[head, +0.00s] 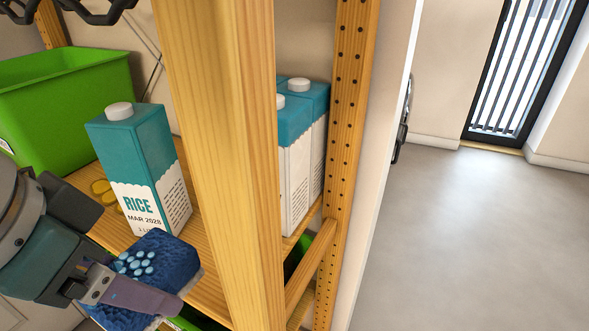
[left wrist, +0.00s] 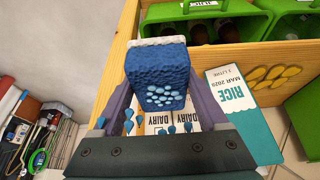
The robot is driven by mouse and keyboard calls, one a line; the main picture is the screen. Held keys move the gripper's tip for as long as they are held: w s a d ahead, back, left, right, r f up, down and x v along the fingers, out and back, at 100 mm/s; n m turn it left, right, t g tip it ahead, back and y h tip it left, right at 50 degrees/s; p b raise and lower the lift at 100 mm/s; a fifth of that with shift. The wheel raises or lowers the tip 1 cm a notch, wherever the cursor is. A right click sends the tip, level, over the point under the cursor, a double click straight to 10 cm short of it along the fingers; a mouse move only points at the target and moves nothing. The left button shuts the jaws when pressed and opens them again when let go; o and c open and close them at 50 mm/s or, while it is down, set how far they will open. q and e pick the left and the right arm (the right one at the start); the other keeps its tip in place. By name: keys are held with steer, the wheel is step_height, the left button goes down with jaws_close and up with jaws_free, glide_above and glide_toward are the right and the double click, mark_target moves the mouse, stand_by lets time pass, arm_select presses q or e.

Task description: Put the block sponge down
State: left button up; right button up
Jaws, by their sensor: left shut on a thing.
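The block sponge (head: 160,258) is a dark blue block with light blue dots and a pale layer on one side. My left gripper (head: 148,280) is shut on it and holds it tilted at the front of the wooden shelf, before the rice carton (head: 142,180). In the left wrist view the sponge (left wrist: 158,75) sits between the two fingers of the left gripper (left wrist: 160,100). I cannot tell whether the sponge touches the shelf board (head: 205,270). My right gripper is not in view.
A green bin (head: 70,90) stands behind and left of the rice carton. A wooden post (head: 225,150) rises right of the sponge, with more cartons (head: 295,165) behind it. Yellow ovals (head: 103,192) show beside the rice carton. Open floor (head: 470,240) lies at right.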

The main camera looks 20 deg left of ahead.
arm_select(q)
steer(key=w, duration=0.3)
steer(key=w+f+b, duration=0.1)
steer(key=w, duration=0.2)
steer(key=w+d, duration=0.1)
steer(key=w, duration=0.3)
steer(key=shift+f, duration=0.2)
steer(key=shift+s+f+b, duration=0.15)
steer(key=shift+f+b, duration=0.25)
steer(key=shift+f, duration=0.2)
step_height(320, 180, down, 4)
steer(key=shift+f+b, duration=0.1)
steer(key=shift+b, duration=0.75)
steer(key=shift+w, duration=0.2)
steer(key=shift+f, duration=0.15)
steer(key=o, duration=1.3)
steer(key=shift+o, duration=0.2)
